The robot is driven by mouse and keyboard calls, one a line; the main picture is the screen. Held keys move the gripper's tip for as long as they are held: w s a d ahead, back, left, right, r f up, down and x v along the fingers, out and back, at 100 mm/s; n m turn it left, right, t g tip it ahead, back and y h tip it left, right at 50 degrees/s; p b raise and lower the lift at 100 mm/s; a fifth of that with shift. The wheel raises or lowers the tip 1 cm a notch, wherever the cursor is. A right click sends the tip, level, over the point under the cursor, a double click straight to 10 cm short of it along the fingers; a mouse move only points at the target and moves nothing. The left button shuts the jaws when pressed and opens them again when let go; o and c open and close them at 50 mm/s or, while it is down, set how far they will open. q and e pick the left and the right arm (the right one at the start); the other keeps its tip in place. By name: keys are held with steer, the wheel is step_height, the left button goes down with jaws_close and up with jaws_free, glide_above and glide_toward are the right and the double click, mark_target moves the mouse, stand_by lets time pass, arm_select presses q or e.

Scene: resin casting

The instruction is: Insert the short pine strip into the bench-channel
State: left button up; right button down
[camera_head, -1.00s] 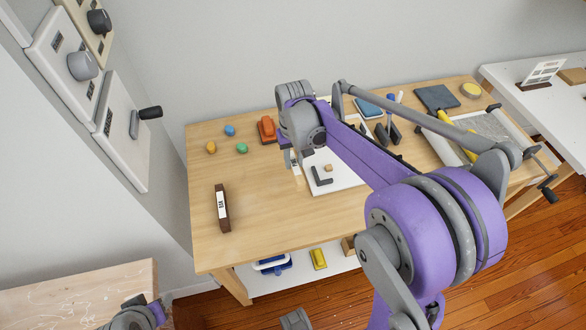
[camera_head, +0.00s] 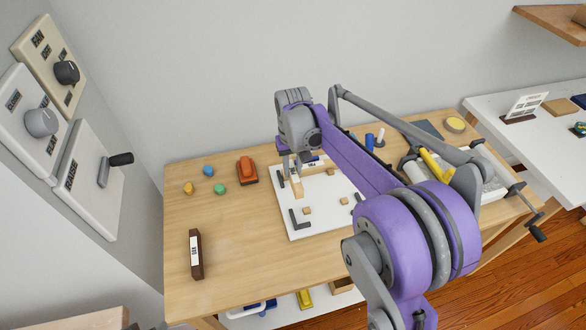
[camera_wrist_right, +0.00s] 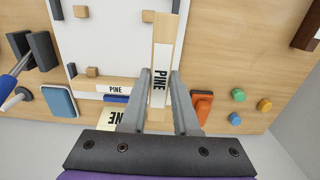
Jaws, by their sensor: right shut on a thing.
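My right gripper (camera_head: 297,166) is over the back left part of a white board (camera_head: 325,220) on the bench. It is shut on a pale wooden strip (camera_head: 296,188). In the right wrist view the gripper (camera_wrist_right: 160,75) has its fingers on both sides of this strip (camera_wrist_right: 163,30), which carries a PINE label. A second PINE-labelled strip (camera_wrist_right: 115,88) lies on the board, left of the fingers in that view. I cannot tell for sure which piece is the bench-channel. My left gripper is not seen.
Dark brackets (camera_head: 300,222) and small wooden cubes (camera_head: 307,211) are on the board. An orange tool (camera_head: 247,170) and several coloured lumps (camera_head: 220,188) lie left of it. A dark brown block (camera_head: 196,254) stands farther left.

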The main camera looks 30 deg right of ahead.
mark_target(293, 178)
steer(key=shift+f+b, duration=1.3)
steer(key=shift+f, duration=0.8)
steer(key=shift+f+b, duration=1.7)
steer(key=shift+f, duration=1.05)
steer(key=c, duration=0.6)
jaws_free()
steer(key=shift+r, duration=0.15)
